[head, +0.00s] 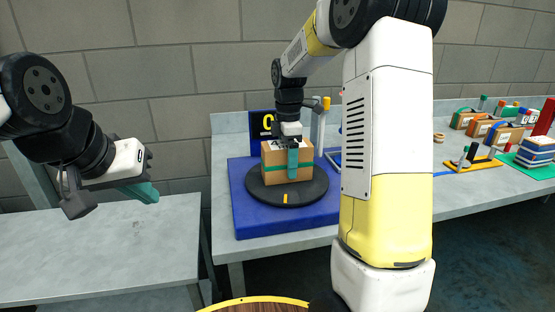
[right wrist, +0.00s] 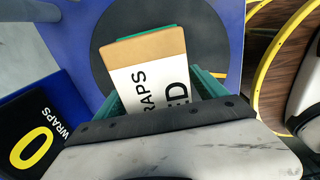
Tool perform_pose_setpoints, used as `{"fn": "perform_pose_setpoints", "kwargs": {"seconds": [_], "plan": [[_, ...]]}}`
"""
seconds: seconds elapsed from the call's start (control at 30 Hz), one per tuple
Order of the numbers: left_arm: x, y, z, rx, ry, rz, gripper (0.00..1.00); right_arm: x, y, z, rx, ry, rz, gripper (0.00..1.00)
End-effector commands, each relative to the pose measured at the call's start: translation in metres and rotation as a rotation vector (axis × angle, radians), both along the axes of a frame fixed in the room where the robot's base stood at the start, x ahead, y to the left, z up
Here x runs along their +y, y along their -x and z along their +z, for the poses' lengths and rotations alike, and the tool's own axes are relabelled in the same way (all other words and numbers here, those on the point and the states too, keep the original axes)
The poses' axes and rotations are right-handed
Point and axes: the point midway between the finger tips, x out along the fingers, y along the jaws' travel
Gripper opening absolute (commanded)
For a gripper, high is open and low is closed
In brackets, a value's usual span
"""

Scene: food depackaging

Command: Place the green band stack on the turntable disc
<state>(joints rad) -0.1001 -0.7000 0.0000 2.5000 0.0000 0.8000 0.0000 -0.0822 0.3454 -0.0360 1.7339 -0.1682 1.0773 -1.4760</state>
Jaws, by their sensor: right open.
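The green band stack (head: 272,157) is a brown carton block with a green band around it and a white label on top. It sits upright on the black turntable disc (head: 307,193). My right gripper (head: 291,163) points down over it, with one teal finger across its front face. In the right wrist view the stack (right wrist: 145,52) lies between the open teal fingers, one on each side; I cannot tell whether they touch it. The disc also shows there (right wrist: 108,30). My left gripper (head: 143,191) hangs empty at the left, far from the stack; its finger gap is not clear.
The disc is on a blue base (head: 246,220) on the grey table, with a dark sign (head: 261,122) behind. At the right are several banded cartons (head: 507,133), a yellow tray (head: 474,164) and a green mat (head: 536,172). The left table (head: 100,250) is bare.

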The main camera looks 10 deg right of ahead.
Motion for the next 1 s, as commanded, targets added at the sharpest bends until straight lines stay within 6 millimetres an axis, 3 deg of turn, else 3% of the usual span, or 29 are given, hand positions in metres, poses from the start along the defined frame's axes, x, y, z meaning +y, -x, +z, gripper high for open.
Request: {"fn": "perform_pose_setpoints", "kwargs": {"seconds": [0.4,0.73,0.87,1.0], "plan": [[0.000,0.000,0.000,0.000,0.000,0.000,0.00,0.000,-0.001,0.084,-0.006,0.000,-0.001,0.82],[0.000,0.000,0.000,0.000,0.000,0.000,0.00,0.000,0.005,0.120,-0.014,-0.004,-0.027,0.82],[0.000,0.000,0.000,0.000,0.000,0.000,0.00,0.001,0.032,0.133,-0.068,-0.031,-0.179,0.82],[0.000,0.000,0.000,0.000,0.000,0.000,0.00,0.003,0.085,0.146,-0.162,-0.111,-0.484,0.82]]}}
